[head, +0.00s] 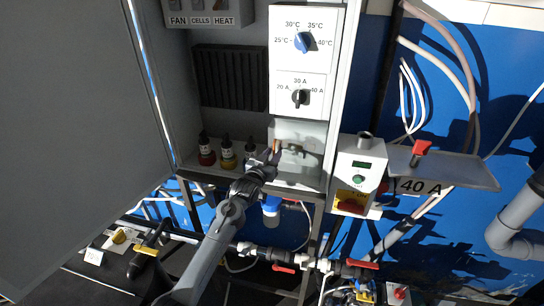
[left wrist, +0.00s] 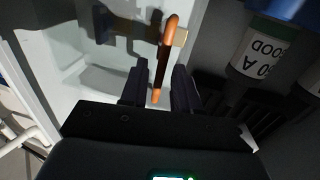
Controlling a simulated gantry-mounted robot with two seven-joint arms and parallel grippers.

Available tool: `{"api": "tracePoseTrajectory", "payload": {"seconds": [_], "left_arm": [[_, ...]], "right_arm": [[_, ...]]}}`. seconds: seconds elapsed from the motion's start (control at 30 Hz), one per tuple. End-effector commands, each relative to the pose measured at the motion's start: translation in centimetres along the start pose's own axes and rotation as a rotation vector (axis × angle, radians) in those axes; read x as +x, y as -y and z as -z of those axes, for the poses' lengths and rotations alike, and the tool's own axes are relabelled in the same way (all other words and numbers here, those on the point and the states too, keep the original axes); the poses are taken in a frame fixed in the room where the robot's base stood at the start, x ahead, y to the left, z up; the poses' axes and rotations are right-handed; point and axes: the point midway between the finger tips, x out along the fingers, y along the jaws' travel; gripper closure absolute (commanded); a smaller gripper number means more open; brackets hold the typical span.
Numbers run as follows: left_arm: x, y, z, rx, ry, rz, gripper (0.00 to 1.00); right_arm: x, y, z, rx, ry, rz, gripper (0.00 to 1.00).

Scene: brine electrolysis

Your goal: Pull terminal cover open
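The terminal cover (head: 311,136) is a pale, see-through-looking panel low in the open cabinet, below the dial panel. An orange-brown bar-shaped handle (head: 277,146) stands at its left side. The handle (left wrist: 168,45) shows large in the left wrist view, against the pale cover (left wrist: 95,80). My left gripper (head: 270,155) reaches up to the handle from below. In the left wrist view its two dark fingers (left wrist: 158,78) stand apart on either side of the handle's lower end, with a gap showing. My right gripper is not in view.
Bottles with dark caps (head: 227,153) stand on the cabinet shelf just left of my left gripper. The large grey cabinet door (head: 75,120) is swung open on the left. A control box (head: 359,170) and a shelf plate (head: 455,171) are at the right. Pipes with red valves (head: 285,257) run below.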

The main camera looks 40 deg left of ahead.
Motion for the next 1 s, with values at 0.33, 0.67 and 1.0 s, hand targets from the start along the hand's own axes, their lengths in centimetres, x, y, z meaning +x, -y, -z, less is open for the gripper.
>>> {"api": "tracePoseTrajectory", "payload": {"seconds": [0.33,0.67,1.0], "left_arm": [[-0.02,0.0,-0.02,0.0,0.0,0.0,1.0],[-0.03,0.0,-0.03,0.0,0.0,0.0,1.0],[-0.02,0.0,-0.03,0.0,0.0,0.0,1.0]], "right_arm": [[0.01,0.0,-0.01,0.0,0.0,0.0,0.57],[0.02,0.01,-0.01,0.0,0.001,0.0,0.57],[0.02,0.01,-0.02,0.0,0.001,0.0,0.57]]}}
